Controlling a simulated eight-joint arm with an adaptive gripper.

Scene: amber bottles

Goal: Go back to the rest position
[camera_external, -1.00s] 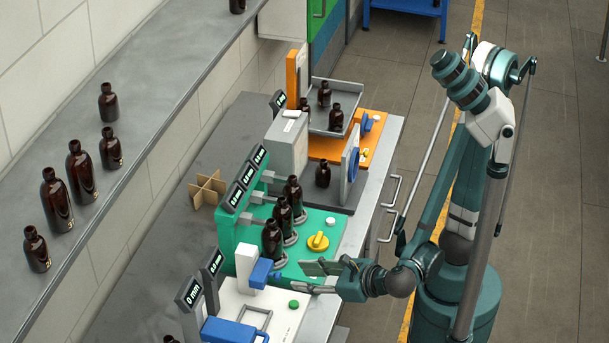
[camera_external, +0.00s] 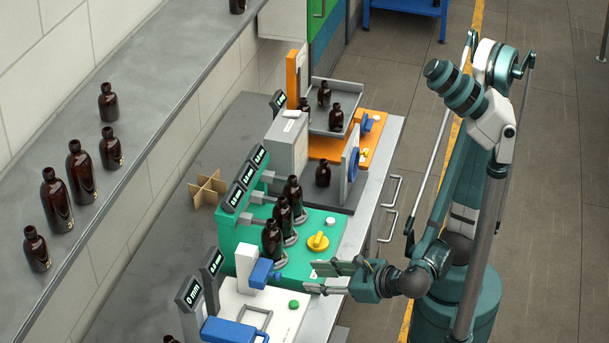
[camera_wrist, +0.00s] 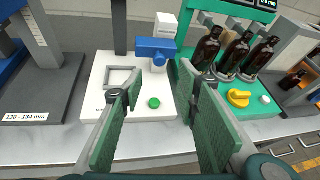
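My gripper (camera_external: 318,277) is open and empty, held at the front edge of the bench beside the green and white stations. In the wrist view its two green-padded fingers (camera_wrist: 163,115) are spread apart with nothing between them. Three amber bottles (camera_external: 283,215) stand upright in a row on the green station (camera_external: 325,225); they also show at the upper right of the wrist view (camera_wrist: 237,52). My gripper is apart from them.
The white station (camera_external: 285,322) with a blue part and green button lies in front of my gripper. An orange station (camera_external: 375,130) with a grey tray (camera_external: 347,93) stands farther along. Several bottles stand on the ledge (camera_external: 150,110). The floor (camera_external: 560,200) to the right is clear.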

